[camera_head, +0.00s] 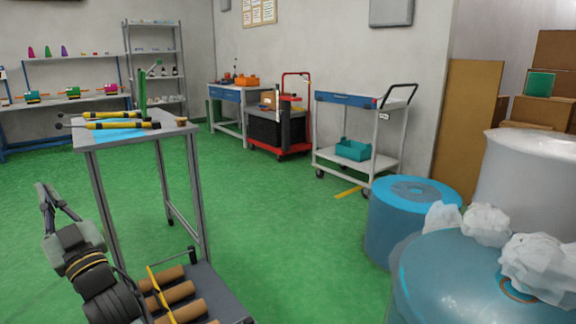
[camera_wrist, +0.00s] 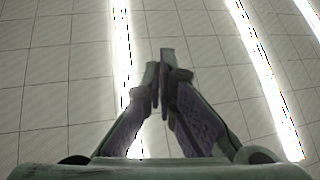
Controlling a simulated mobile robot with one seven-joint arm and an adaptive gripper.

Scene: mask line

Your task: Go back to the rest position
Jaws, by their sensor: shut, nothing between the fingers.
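My gripper (camera_head: 46,196) is at the lower left of the head view, in front of the tall grey table and pointing upward. The wrist view shows its two fingers (camera_wrist: 159,84) closed together with nothing between them. Behind the fingers are only ceiling tiles and bright light strips. The tall grey table (camera_head: 178,128) stands just behind my gripper, apart from it as far as I can tell. Yellow and black tools (camera_head: 122,125) lie on its top beside a green upright piece (camera_head: 142,95).
Blue drums (camera_head: 408,215) and crumpled white paper (camera_head: 486,224) fill the lower right. A white trolley (camera_head: 358,150) and a red cart (camera_head: 279,133) stand by the wall. The green floor (camera_head: 290,225) in the middle is clear.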

